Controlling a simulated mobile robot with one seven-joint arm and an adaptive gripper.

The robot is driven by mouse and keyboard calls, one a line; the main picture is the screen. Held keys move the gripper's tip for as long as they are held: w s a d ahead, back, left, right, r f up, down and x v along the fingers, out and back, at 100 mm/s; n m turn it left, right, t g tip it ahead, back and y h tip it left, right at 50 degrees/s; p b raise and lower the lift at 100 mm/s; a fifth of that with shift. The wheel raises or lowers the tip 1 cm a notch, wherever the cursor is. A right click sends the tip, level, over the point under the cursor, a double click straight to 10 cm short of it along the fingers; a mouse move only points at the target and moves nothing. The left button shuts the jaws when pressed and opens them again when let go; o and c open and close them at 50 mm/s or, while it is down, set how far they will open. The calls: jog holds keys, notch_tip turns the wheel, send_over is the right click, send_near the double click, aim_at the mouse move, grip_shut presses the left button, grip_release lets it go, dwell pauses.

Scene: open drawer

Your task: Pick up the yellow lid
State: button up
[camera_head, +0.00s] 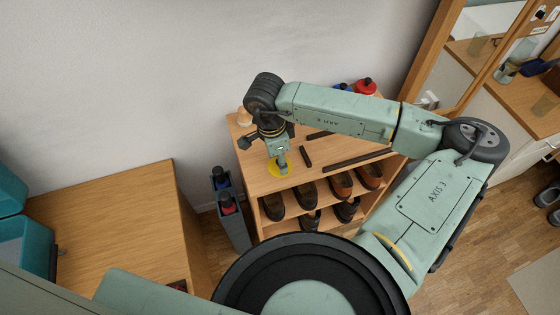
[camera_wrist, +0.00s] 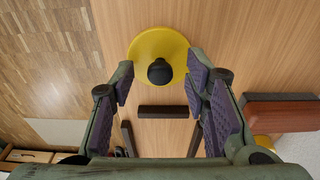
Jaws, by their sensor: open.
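The yellow lid (camera_wrist: 150,43) is a flat round disc with a black knob (camera_wrist: 159,71) in its middle. It lies on the wooden top of the shoe rack (camera_wrist: 222,60). In the head view the lid (camera_head: 272,169) shows near the rack's front left edge, partly hidden by my gripper (camera_head: 281,164). In the wrist view my gripper (camera_wrist: 160,88) is open, with its two purple-padded fingers on either side of the lid's near part and the knob between them. The fingers appear apart from the knob. I cannot tell how high the fingertips are above the lid.
Dark bars (camera_head: 306,157) lie on the rack top right of the lid. A red-topped bottle (camera_head: 365,87) stands at the back. Shoes (camera_head: 273,206) fill the shelves below. A grey bin with bottles (camera_head: 232,222) stands left of the rack. A wooden cabinet (camera_head: 110,215) is farther left.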

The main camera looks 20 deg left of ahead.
jog(key=shift+f, duration=0.3)
jog(key=shift+c, duration=0.4)
jog(key=c, duration=0.8)
jog(key=shift+r, duration=0.1)
jog(key=shift+c, duration=0.2)
